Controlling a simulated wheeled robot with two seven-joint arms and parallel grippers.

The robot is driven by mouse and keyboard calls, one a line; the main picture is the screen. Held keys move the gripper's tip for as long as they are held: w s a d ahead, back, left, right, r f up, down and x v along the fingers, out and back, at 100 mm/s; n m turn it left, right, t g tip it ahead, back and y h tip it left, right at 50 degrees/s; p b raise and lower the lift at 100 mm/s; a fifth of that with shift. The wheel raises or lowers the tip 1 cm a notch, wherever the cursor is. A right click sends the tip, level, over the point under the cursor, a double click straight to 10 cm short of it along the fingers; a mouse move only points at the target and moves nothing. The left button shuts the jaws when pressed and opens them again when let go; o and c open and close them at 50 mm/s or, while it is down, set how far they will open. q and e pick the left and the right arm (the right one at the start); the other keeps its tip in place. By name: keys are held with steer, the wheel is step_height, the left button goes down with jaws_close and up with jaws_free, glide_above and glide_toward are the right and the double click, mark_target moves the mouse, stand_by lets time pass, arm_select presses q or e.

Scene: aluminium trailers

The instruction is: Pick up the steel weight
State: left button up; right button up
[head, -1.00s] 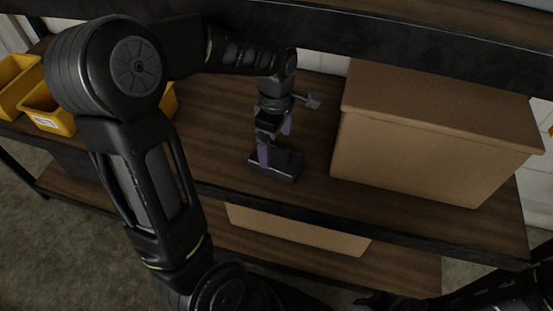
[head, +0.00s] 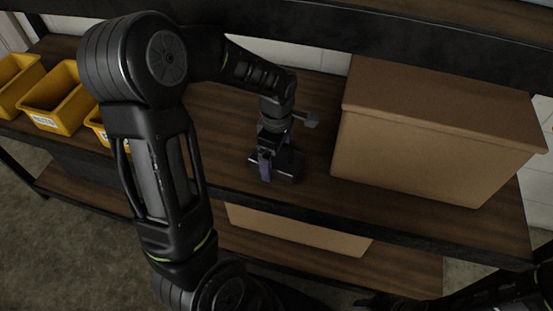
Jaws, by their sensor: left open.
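The steel weight (head: 290,164) is a small dark block lying on the wooden shelf, left of the cardboard box. My left gripper (head: 273,168) points down at it from above, with purplish fingers. It is open, and its near finger stands in front of the block's near left part. The gripper hides part of the weight, and I cannot tell whether the fingers touch it. My right gripper is not clearly in view; only dark parts of that arm show at the bottom right.
A large closed cardboard box (head: 430,140) stands on the shelf (head: 225,130) close to the right. Yellow bins (head: 58,98) stand at the left. An upper shelf (head: 330,45) runs above the back. Another box (head: 300,230) sits on the lower shelf.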

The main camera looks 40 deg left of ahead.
arm_select(q)
steer(key=shift+c, duration=0.2)
stand_by(0.3)
steer(key=c, duration=2.1)
steer(key=shift+w+r, duration=0.1)
steer(key=shift+r, duration=0.05)
jaws_close()
